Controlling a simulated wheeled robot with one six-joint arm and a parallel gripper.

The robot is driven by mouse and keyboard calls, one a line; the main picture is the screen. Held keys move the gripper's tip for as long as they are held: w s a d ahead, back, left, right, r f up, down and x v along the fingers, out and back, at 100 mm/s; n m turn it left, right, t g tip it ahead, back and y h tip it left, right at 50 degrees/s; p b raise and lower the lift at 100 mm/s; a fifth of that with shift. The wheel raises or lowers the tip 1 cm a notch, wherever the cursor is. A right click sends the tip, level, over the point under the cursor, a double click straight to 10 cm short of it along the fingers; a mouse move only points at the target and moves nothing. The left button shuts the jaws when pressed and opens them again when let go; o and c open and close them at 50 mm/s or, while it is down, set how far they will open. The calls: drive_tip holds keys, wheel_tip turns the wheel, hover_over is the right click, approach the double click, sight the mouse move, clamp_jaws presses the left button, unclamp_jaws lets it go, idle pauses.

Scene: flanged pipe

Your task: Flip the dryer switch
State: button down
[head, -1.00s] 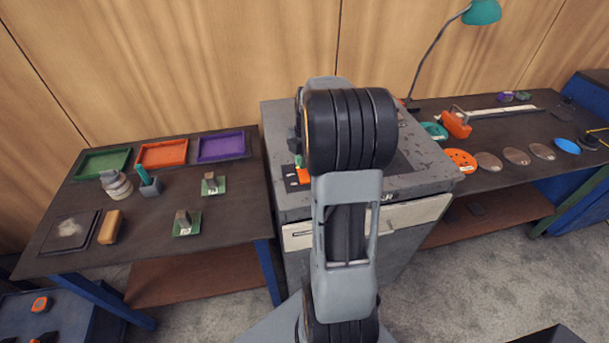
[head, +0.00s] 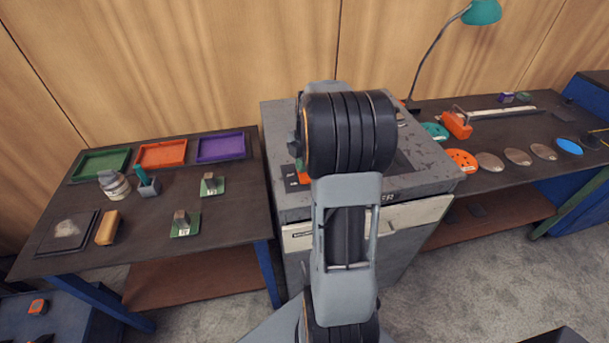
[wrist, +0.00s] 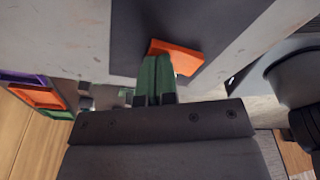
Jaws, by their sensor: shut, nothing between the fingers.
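The dryer is a grey cabinet (head: 285,205) in the middle of the head view, with a worn top and a pale drawer front. An orange switch (head: 304,177) sits on a dark panel on its top, partly hidden behind my arm. In the wrist view the orange switch (wrist: 178,56) is tilted on the dark panel, just beyond the fingertips. My gripper (wrist: 156,66) has green fingers pressed together with nothing between them. The fingertips overlap the switch's left end in this view; I cannot tell whether they touch. My arm hides the gripper in the head view.
A left table (head: 110,225) holds green, orange and purple trays and small parts. A right bench (head: 500,170) holds several discs, an orange block (head: 456,125) and a teal lamp (head: 482,12). Grey floor shows in front.

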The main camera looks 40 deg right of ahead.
drive_tip(key=shift+r+p, duration=2.55)
drive_tip(key=shift+r, duration=1)
